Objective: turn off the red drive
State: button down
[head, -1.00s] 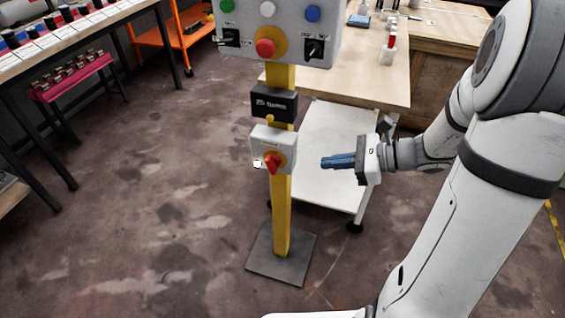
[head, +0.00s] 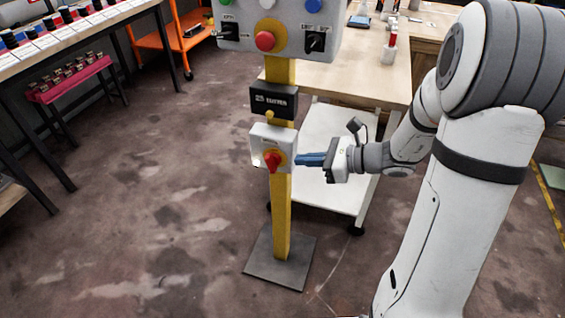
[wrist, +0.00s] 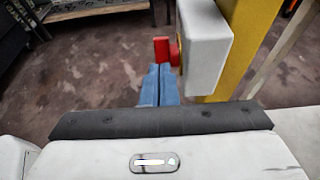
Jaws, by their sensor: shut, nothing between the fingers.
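A red rotary handle (head: 272,161) sits on a yellow disc on a small white switch box (head: 261,140). The box is fixed to a yellow post (head: 283,208). My gripper (head: 299,160) has blue fingers, shut and empty, at the right side of the box. In the wrist view the shut fingertips (wrist: 159,68) lie just short of the red handle (wrist: 162,49), with the white box (wrist: 205,45) to their right. I cannot tell whether the fingertips touch the handle.
Above are a black label plate (head: 273,102) and a larger grey control box with a red mushroom button (head: 265,40) and black switches. A white cart (head: 330,130) and a wooden table (head: 385,82) stand behind.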

aim_at(271, 160)
jog(key=b+x, duration=0.1)
jog(key=x, duration=0.5)
jog(key=shift+w+a+f, duration=0.1)
jog(key=shift+a, duration=0.15)
jog(key=shift+d, duration=0.1)
